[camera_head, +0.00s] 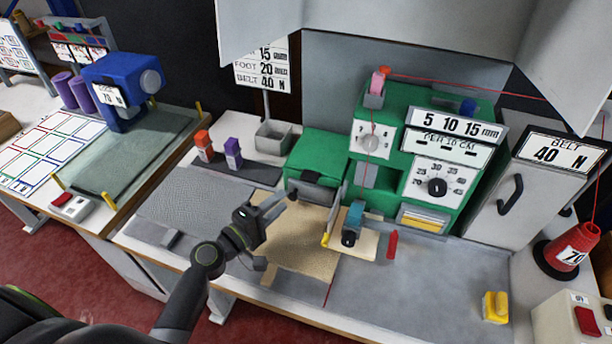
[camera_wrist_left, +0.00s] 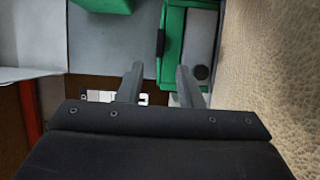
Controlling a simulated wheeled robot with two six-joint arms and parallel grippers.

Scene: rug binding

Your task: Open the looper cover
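The green machine (camera_head: 400,130) stands at the back of the bench. A low green box (camera_head: 318,152) joins its left side, with a dark handle-like bar (camera_head: 312,180) on its front; I take this front part for the looper cover, though its edges are hard to tell. My left gripper (camera_head: 283,203) is just in front and left of the bar, over the tan rug, apart from it as far as I can tell. In the left wrist view my gripper (camera_wrist_left: 160,78) has its fingers spread with nothing between them. A green part (camera_wrist_left: 194,40) with a dark bar (camera_wrist_left: 160,42) lies beyond the fingertips. My right gripper is out of view.
The tan rug (camera_head: 285,243) covers the bench in front of the machine. Orange and purple spools (camera_head: 233,153) are at the left. The bench's right front is mostly clear.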

